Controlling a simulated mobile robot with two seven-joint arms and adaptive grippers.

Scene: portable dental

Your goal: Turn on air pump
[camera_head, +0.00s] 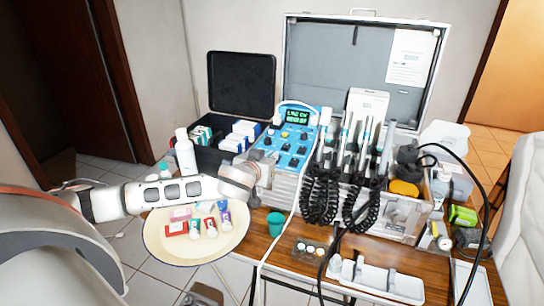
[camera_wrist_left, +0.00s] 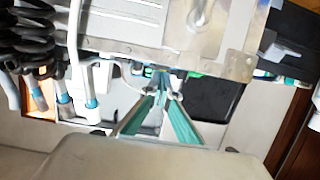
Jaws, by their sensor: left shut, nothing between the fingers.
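A dental unit with a blue control panel (camera_head: 286,146) stands on the wooden table, with several dark knobs, small buttons and a green lit display (camera_head: 298,116). I cannot tell which part is the air pump or its switch. My left gripper (camera_head: 262,173) is at the lower left edge of this panel, in front of the unit's pale side. In the left wrist view its teal fingers (camera_wrist_left: 160,92) meet at the tips, shut and empty, close to a metal casing (camera_wrist_left: 205,35). Whether the tips touch anything is unclear. My right gripper is not in view.
Handpieces on black coiled cords (camera_head: 322,192) hang right of the panel, before an open metal case (camera_head: 345,58). A round tray (camera_head: 178,252) with small bottles lies below my left arm. A green cup (camera_head: 275,224) stands near the gripper. A white bottle (camera_head: 185,152) stands behind the arm.

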